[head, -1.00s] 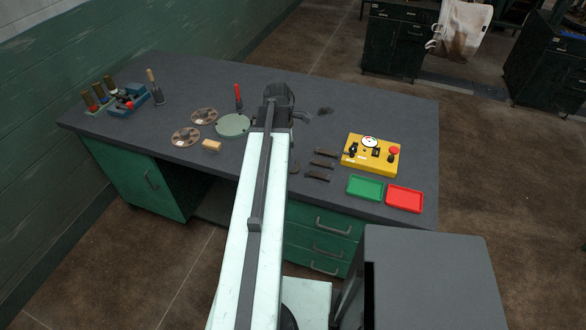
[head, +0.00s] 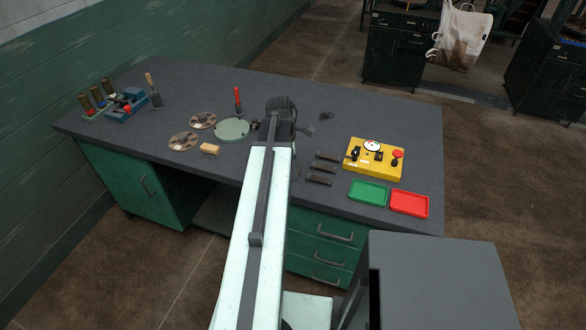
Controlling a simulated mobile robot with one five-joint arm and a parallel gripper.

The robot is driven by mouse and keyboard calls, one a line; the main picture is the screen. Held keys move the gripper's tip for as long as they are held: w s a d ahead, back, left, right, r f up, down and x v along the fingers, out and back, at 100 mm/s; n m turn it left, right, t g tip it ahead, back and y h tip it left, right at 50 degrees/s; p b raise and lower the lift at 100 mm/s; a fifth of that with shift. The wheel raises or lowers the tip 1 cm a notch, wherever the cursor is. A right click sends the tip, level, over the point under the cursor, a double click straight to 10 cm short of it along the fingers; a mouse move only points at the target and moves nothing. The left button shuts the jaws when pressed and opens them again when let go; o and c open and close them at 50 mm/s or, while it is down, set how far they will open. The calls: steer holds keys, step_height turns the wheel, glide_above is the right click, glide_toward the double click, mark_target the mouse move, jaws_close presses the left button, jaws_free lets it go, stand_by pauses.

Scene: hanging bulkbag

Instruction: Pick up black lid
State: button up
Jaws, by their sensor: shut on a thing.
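My gripper (head: 304,131) is at the end of my arm, low over the middle of the grey bench top. The wrist and arm hide most of its fingers. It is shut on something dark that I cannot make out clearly. I cannot tell from this view whether that is the black lid. A small dark flat patch (head: 327,116) is on the bench to the right of my gripper and apart from it; it is too small to identify.
A grey-green disc (head: 232,129) and a red-handled tool (head: 238,98) are left of my wrist. Several dark bars (head: 322,168), a yellow control box (head: 374,158), a green tray (head: 368,192) and a red tray (head: 409,203) are right. The back right bench is clear.

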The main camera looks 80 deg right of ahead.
step_height(320, 180, up, 10)
steer(key=p, duration=1)
steer(key=shift+s, duration=0.1)
